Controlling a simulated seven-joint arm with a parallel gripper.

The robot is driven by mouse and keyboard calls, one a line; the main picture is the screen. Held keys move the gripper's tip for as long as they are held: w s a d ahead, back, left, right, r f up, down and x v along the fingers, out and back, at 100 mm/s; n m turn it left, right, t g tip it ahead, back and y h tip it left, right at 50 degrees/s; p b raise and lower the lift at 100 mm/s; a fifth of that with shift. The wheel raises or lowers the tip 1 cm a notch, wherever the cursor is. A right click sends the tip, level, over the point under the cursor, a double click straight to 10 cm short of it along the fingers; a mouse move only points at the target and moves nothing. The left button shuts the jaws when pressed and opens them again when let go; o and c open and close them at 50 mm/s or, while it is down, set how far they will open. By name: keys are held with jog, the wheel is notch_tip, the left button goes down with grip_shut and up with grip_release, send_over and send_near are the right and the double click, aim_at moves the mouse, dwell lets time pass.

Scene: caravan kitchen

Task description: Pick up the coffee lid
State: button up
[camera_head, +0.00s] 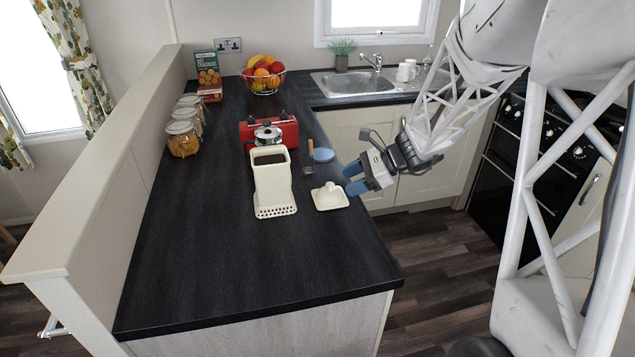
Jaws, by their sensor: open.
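The coffee lid (330,198) is a cream, square lid with a raised knob. It lies on the dark counter (215,255) near its right edge. A tall cream canister (272,190) with dark contents stands open just left of the lid. My gripper (353,178) is open, with two blue fingertips pointing left. It is just right of and behind the lid in the picture, near the counter's right edge. Nothing shows between the fingertips. Whether they touch the lid cannot be told, but they look apart from it.
A blue round item (322,155) and a small glass-like piece (308,170) lie between stove and lid. Jars (182,140) line the left wall. The counter's front is clear.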

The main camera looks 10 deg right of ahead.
aim_at(332, 183)
jog(key=w+d+f+m, duration=0.1)
jog(key=w+d+f+m+t+y, duration=0.1)
jog(key=w+d, duration=0.1)
jog(key=w+d+f+m+t, duration=0.1)
jog(key=w, duration=0.1)
jog(key=shift+w+d+f+m, duration=0.1)
jog(key=shift+d+f+m, duration=0.1)
jog(key=shift+d+m, duration=0.2)
jog(key=shift+x, duration=1.35)
jog(key=shift+x, duration=2.55)
jog(key=shift+a+r, duration=0.1)
jog(key=shift+r, duration=0.1)
jog(key=shift+c, duration=0.3)
grip_shut()
